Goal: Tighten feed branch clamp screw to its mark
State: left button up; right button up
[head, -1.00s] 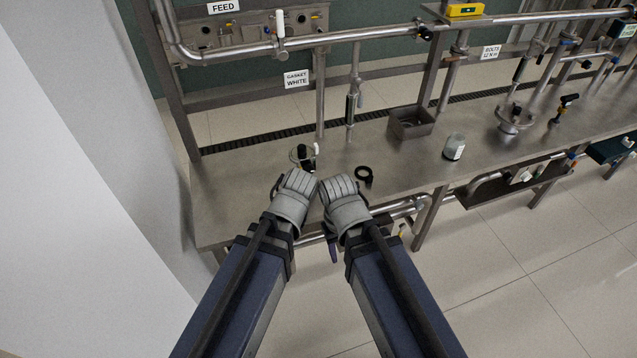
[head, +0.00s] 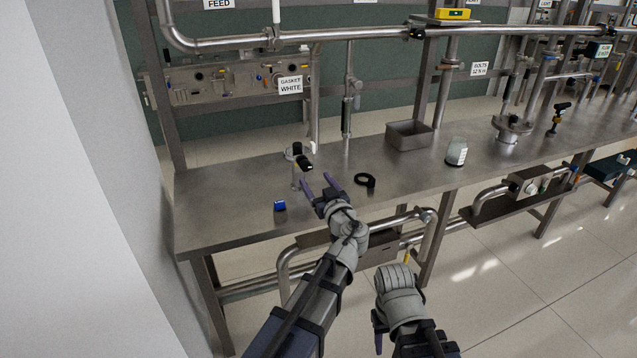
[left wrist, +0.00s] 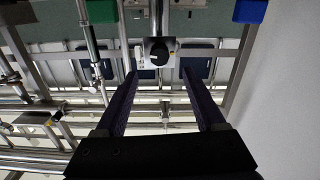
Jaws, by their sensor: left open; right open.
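My left gripper (head: 320,185) is open and empty over the bench front, its two purple fingers apart and pointing at a small upright metal fitting (head: 297,176) with a black knob (head: 304,162). The gripper is in front of the fitting and apart from it. In the left wrist view, a pale block with a round black knob (left wrist: 159,52) lies beyond and between the open fingers (left wrist: 160,78). I cannot tell which part is the feed branch clamp screw, and no mark is readable. My right gripper (head: 379,335) is open, low in front of the bench, its fingers mostly hidden.
Pipes (head: 347,95) rise behind, and more run below the front edge. A wall stands at left.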

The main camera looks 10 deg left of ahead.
aim_at(306, 167)
pick_arm(q)
jog(key=x, duration=0.7)
jog(key=shift+w+a, duration=0.2)
jog(key=shift+w, duration=0.15)
grip_shut()
dwell(0.5)
